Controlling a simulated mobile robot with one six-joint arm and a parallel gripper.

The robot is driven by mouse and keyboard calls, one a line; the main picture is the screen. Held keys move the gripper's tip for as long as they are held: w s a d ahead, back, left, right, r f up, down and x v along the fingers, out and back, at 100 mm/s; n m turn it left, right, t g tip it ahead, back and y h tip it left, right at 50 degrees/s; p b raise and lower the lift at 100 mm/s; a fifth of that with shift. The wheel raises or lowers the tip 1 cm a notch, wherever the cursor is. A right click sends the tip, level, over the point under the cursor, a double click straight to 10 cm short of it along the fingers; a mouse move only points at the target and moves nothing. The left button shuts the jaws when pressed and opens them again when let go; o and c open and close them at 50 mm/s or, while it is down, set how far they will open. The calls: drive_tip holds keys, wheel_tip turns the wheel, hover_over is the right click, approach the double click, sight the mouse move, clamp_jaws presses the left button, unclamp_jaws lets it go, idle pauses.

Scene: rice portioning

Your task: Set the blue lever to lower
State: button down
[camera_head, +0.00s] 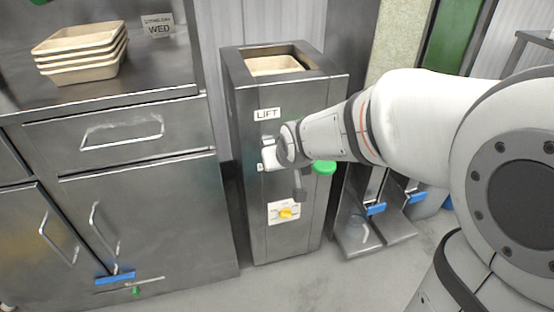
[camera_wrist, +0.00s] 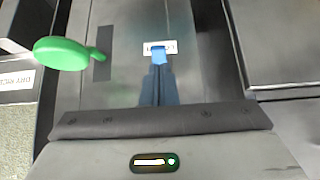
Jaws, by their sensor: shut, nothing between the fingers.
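In the wrist view, a bright blue piece (camera_wrist: 159,56), which looks like the blue lever, stands in front of a white label plate on the steel lift cabinet. My gripper (camera_wrist: 158,78) has its dark fingers together, with the tips at or right before the blue piece; I cannot tell if they touch. In the head view, my wrist is in front of the lift cabinet (camera_head: 245,190), below the LIFT label (camera_head: 267,114), and covers most of the lever area. The lever's setting is not readable.
A green knob (camera_wrist: 62,53) sits beside a dark slot; it also shows in the head view (camera_head: 325,167). A yellow dial (camera_head: 286,213) is lower on the cabinet. Stacked beige trays (camera_head: 82,50) stand on the left counter. Blue-handled dispensers (camera_head: 376,208) are at right.

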drive_tip(key=s+d+r+p, duration=0.1)
drive_tip(key=s+r, duration=0.1)
drive_tip(key=s, duration=0.5)
drive_tip(key=shift+s+d+p, duration=0.3)
drive_tip(key=shift+d+p, duration=0.1)
drive_tip(key=s+d+r+m+g+p, duration=0.1)
drive_tip(key=s+d+r+p, duration=0.2)
drive_tip(key=r+p, duration=0.6)
drive_tip(key=s+d+r+m+g+h+p, duration=0.1)
drive_tip(key=s+r+p, duration=0.4)
drive_tip(key=r+p, duration=0.5)
drive_tip(key=s+d+r+g+p, duration=0.3)
drive_tip(key=s+d+r+p, duration=0.1)
drive_tip(key=r+p, duration=0.5)
drive_tip(key=shift+s+d+r+m+h+p, duration=0.25)
drive_tip(key=shift+d+r+m+h, duration=0.2)
drive_tip(key=shift+d, duration=0.3)
